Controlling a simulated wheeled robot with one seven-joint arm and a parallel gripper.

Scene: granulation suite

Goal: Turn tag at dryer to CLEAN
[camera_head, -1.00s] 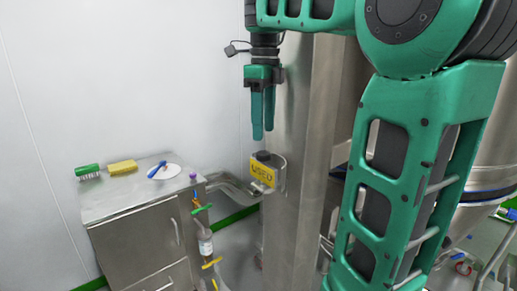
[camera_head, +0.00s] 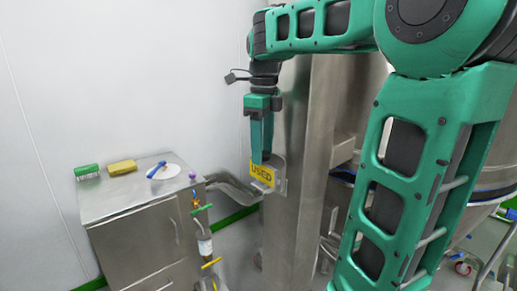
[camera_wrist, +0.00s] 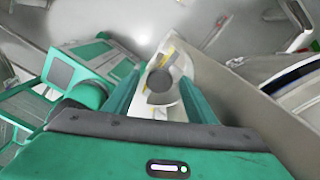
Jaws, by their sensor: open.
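The yellow tag (camera_head: 262,174), reading USED, sits in a metal holder (camera_head: 279,176) on the side of the steel column. My gripper (camera_head: 262,152) points down with its fingertips right at the top of the tag. In the wrist view my gripper (camera_wrist: 155,95) is open, with a finger on either side of a round dark grey knob (camera_wrist: 159,82). A thin yellow edge of the tag shows there beside the knob. I cannot tell whether the fingers touch the knob. In the head view the knob is hidden behind the fingers.
A steel cabinet (camera_head: 140,200) stands at the left with a green brush (camera_head: 87,171), a yellow sponge (camera_head: 122,167) and a white disc (camera_head: 165,171) on top. The steel column (camera_head: 297,150) is close on the gripper's right. Pipes and a bottle hang beside the cabinet.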

